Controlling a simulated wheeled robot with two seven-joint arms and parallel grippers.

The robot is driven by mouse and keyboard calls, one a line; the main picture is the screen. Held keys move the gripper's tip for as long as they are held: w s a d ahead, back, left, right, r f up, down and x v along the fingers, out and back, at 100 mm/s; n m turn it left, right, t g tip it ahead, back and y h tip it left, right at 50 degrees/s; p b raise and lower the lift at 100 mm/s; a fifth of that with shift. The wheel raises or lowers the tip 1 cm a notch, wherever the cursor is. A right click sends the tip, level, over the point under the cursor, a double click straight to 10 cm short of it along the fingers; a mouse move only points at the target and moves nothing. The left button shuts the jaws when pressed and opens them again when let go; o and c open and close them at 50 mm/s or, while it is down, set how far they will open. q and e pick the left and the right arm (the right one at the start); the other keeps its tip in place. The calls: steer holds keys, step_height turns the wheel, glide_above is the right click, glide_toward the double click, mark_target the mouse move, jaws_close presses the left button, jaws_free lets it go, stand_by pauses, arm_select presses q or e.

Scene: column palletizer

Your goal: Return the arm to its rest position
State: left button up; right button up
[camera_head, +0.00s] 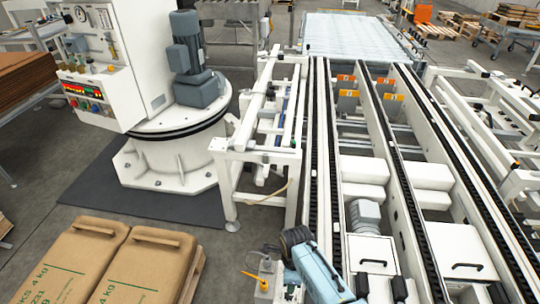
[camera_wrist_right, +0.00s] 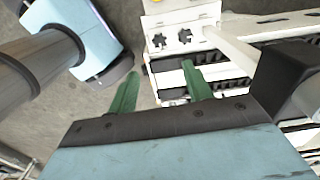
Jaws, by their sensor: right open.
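My right gripper (camera_wrist_right: 160,70) shows in the right wrist view. Its two green fingers stand apart with nothing between them. Beyond the fingers are a white machine frame and the grey floor. In the head view a light-blue arm link of mine with a dark joint shows at the bottom centre, by the near end of the conveyor. The gripper itself cannot be made out there. My left gripper is not in view.
A white conveyor (camera_head: 410,217) with black chain tracks runs away at the right. A white column machine (camera_head: 165,160) stands on a dark mat (camera_head: 95,203) at the left. Brown sacks (camera_head: 140,265) lie at bottom left.

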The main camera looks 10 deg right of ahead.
steer(key=s+d+f+n+b, duration=0.25)
steer(key=s+f+n, duration=0.35)
steer(key=s+f, duration=0.4)
steer(key=s+d+f+n+b, duration=0.1)
steer(key=s+d+f+n, duration=0.2)
steer(key=s, duration=0.6)
steer(key=s+d+f+n+b, duration=0.2)
steer(key=s+d+f+n, duration=0.2)
steer(key=s+f+n, duration=0.4)
steer(key=s+d+f+n+t+b, duration=0.1)
steer(key=s+d+f+n, duration=0.2)
steer(key=s, duration=0.8)
step_height(320, 180, down, 3)
steer(key=n, duration=0.3)
steer(key=shift+d+r, duration=0.2)
steer(key=shift+d, duration=0.1)
steer(key=shift+c, duration=0.2)
